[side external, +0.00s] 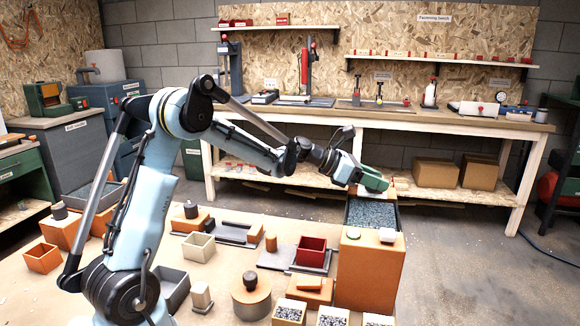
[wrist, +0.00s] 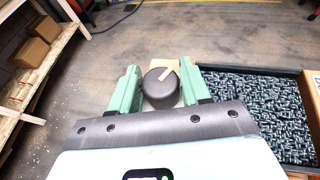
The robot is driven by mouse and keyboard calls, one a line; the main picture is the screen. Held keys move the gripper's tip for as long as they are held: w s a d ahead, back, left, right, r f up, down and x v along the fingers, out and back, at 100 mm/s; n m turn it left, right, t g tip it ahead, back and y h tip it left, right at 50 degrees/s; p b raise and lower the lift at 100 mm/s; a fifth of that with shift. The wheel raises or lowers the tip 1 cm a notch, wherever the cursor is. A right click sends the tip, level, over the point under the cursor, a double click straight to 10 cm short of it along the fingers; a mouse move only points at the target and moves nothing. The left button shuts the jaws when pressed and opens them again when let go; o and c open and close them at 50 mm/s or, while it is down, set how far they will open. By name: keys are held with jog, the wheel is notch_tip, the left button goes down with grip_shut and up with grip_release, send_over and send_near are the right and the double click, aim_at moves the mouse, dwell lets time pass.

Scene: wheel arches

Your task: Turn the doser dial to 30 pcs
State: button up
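The doser is a tall orange box (side external: 370,270) at the front right of the side view, with a hopper full of grey screws behind its front block. The screw hopper (wrist: 262,105) fills the right of the wrist view. The doser dial (wrist: 162,92) is a dark grey round knob with a tan pointer line aimed up and right in the wrist view. No scale or numbers are legible. My gripper (wrist: 158,82) has its green fingers apart, one on each side of the dial, with little gap. In the side view my gripper (side external: 374,184) hides the dial at the hopper's far end.
Small orange and grey boxes, a red bin (side external: 311,252) and trays cover the table left of the doser. A workbench (side external: 440,122) with cardboard boxes (side external: 437,172) below stands behind. Open floor lies between the bench and the doser.

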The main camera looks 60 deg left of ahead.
jog(key=c, duration=0.6)
jog(key=shift+o, duration=0.2)
jog(key=shift+m+h, duration=0.4)
jog(key=m+g+h, duration=0.2)
jog(key=m, duration=0.1)
jog(key=shift+a+g, duration=0.1)
jog(key=shift+g, duration=0.2)
jog(key=m+g+h, duration=0.3)
jog(key=m+g, duration=0.1)
jog(key=g, duration=0.1)
jog(key=shift+m, duration=0.3)
jog(key=shift+m+g, duration=0.4)
jog(key=o, duration=1)
